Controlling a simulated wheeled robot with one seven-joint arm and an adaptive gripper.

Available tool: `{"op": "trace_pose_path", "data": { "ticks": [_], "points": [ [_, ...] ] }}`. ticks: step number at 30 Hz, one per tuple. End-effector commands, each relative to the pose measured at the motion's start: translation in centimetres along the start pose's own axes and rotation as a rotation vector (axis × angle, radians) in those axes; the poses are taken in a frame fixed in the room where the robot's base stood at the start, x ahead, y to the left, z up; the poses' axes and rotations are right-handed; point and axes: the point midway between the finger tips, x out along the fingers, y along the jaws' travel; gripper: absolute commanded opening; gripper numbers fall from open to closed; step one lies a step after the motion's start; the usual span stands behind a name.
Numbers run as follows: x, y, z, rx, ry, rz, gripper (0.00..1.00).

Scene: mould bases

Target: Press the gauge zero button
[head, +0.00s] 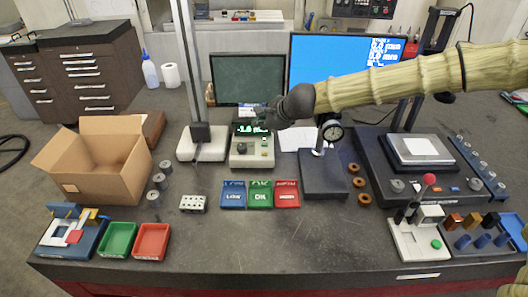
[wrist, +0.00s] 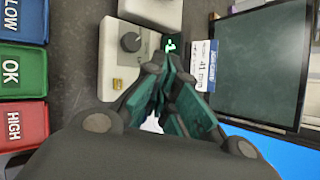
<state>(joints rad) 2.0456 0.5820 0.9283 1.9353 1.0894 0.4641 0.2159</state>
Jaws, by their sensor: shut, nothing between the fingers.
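The gauge unit (head: 252,159) is a pale box with a dark display (head: 247,129) showing green digits, which I read only in part. Small controls sit on its front face; I cannot tell which is the zero button. In the wrist view the gauge (wrist: 115,77) shows a dark knob (wrist: 131,42), and part of its lit display (wrist: 170,44) shows past the fingers. My gripper (head: 262,113) is over the back of the gauge, near the top of the display. Its fingers (wrist: 170,65) are together and empty, and hide part of the gauge. Contact cannot be told.
A stand with a tall post (head: 201,147) is left of the gauge. A dial-gauge stand (head: 323,175) is to its right. A dark green board (head: 247,80) and a blue monitor (head: 335,58) stand behind. LOW, OK and red bins (head: 260,194) lie in front.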

Motion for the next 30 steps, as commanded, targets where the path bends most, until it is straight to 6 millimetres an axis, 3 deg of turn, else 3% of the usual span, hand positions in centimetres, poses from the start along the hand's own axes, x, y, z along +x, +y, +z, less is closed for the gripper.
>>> {"op": "trace_pose_path", "data": {
  "ticks": [10,30],
  "points": [
    [2.0,0.3,-1.4,0.007,0.005,0.008,0.00],
    [6.5,3.7,-4.7,0.006,0.004,0.007,0.00]
  ]
}}
